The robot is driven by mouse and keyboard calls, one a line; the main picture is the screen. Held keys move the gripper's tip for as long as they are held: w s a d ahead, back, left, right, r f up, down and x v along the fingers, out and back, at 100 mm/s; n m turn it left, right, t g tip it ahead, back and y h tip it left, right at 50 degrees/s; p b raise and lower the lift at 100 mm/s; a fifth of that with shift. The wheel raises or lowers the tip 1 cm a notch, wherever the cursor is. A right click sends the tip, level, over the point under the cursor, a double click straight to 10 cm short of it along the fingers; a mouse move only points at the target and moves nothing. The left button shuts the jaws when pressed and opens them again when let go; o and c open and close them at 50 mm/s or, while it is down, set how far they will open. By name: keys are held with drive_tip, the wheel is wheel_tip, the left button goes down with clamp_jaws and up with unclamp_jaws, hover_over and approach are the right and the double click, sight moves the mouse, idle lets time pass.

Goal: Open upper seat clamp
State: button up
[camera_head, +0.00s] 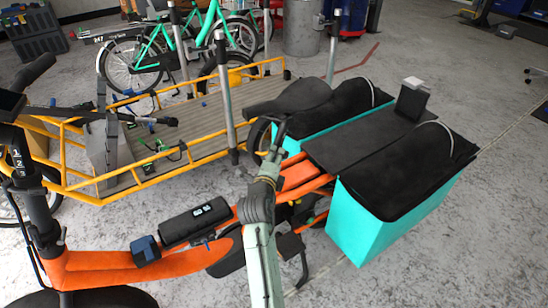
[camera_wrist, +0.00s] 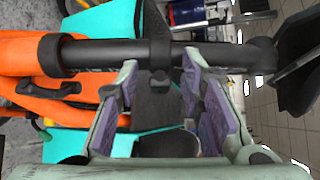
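The orange bike (camera_head: 95,268) stands in front of me, with its dark saddle (camera_head: 298,97) near the middle. In the wrist view its black seat post (camera_wrist: 210,57) runs across the picture, from the orange frame (camera_wrist: 20,55) at left to the saddle (camera_wrist: 300,60) at right. The upper seat clamp (camera_wrist: 160,50) is a black collar on the post, with a small lever or tab below it. A lower clamp (camera_wrist: 50,55) with a black lever (camera_wrist: 60,90) sits at the frame. My gripper (camera_wrist: 158,72) is open, its purple-padded fingers on either side of the upper clamp's tab. Contact is unclear. It also shows in the head view (camera_head: 274,155).
Turquoise boxes (camera_head: 352,215) with black covers flank the rear rack (camera_head: 360,145) at right. A yellow-framed cargo bike (camera_head: 130,180) with a wooden deck stands behind, with upright metal posts (camera_head: 223,90). Grey floor (camera_head: 455,265) is free at the lower right.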

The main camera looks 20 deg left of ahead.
clamp_jaws()
idle(0.5)
idle(0.4)
